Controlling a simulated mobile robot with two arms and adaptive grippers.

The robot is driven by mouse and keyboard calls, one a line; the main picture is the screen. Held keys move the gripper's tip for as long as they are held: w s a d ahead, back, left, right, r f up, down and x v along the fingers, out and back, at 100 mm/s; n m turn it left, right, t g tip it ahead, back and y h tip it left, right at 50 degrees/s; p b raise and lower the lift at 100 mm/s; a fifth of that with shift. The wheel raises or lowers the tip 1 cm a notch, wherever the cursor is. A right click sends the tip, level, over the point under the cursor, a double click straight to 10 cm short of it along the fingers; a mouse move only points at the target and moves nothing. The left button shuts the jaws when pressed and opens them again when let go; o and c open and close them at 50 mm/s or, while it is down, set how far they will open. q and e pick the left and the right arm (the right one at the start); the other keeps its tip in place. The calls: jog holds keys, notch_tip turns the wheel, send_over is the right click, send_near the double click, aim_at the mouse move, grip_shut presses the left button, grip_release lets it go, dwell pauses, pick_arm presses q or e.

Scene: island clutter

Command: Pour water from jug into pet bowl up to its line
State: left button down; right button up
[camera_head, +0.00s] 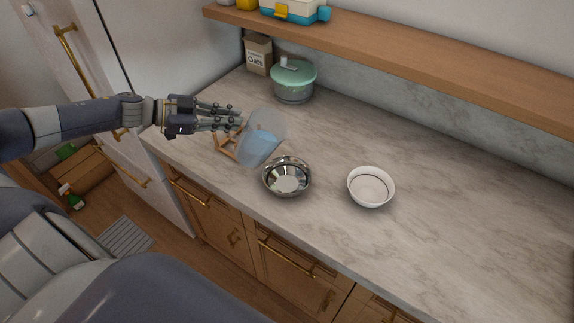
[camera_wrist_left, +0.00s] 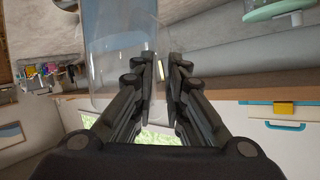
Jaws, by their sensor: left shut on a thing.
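A clear jug (camera_head: 262,135) with bluish water in its lower part is held above the counter, near upright or slightly tilted; I cannot tell exactly. My left gripper (camera_head: 238,122) is shut on the jug's left side; the jug also shows in the left wrist view (camera_wrist_left: 115,55), beside the fingers (camera_wrist_left: 160,85). A shiny steel bowl (camera_head: 287,178) stands just below and right of the jug. A white bowl (camera_head: 370,187) with a dark line around its inside stands farther right. Both bowls look empty. I cannot tell which one is the pet bowl. My right gripper is not in view.
A small wooden stand (camera_head: 226,142) is partly hidden behind the jug and fingers. A green lidded pot (camera_head: 293,82) and an oats box (camera_head: 258,54) stand at the back. A wooden shelf (camera_head: 420,62) overhangs the rear counter. The counter (camera_head: 470,220) right of the white bowl is clear.

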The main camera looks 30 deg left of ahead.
pick_arm(q)
jog(key=shift+d+r+m+g+y+p, duration=0.1)
jog(key=shift+r+m+g+y+p, duration=0.25)
jog(key=shift+r+p, duration=0.2)
jog(key=shift+y, duration=0.25)
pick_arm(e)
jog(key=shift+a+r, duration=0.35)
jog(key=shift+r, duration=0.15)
pick_arm(q)
jog(key=shift+w+f, duration=0.1)
jog(key=shift+d+r+y, duration=0.15)
jog(key=shift+r+y, duration=0.1)
jog(key=shift+y, duration=0.15)
jog(key=shift+d+m+b, duration=0.1)
jog(key=shift+m+b, duration=0.15)
jog(key=shift+b, duration=0.15)
jog(key=shift+d+r+g, duration=0.1)
jog(key=shift+g, duration=0.15)
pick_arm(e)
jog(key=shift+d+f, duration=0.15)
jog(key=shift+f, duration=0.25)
